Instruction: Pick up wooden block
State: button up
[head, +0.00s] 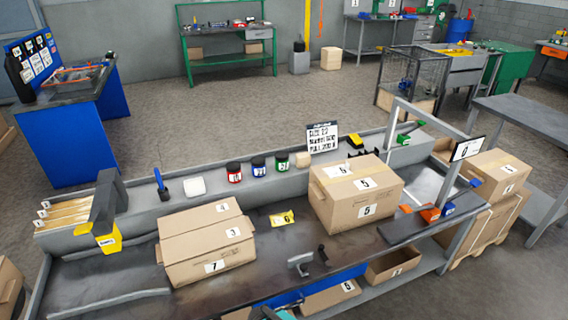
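A small pale tan block (302,160), which looks like the wooden block, sits on the raised grey ledge at the back of the workbench. It is right of a row of small dark jars (258,166) and just below the left part of a black-and-white sign (322,137). A dark part with teal beside it, seemingly my gripper (271,314), is cut off by the bottom edge of the head view. It is far from the block, and its fingers cannot be made out.
Cardboard boxes stand on the bench at left (207,247) and right (356,193) of a yellow packet (282,218). A grey bracket-like piece (300,263) stands near the front edge. A white piece (194,187) and a blue-handled tool (161,184) are on the ledge.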

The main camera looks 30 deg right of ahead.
aim_at(303, 160)
jog(key=u, duration=0.65)
jog(key=k, duration=1.45)
jog(key=z, duration=0.95)
jog(key=i, duration=0.9)
jog(key=u, duration=0.1)
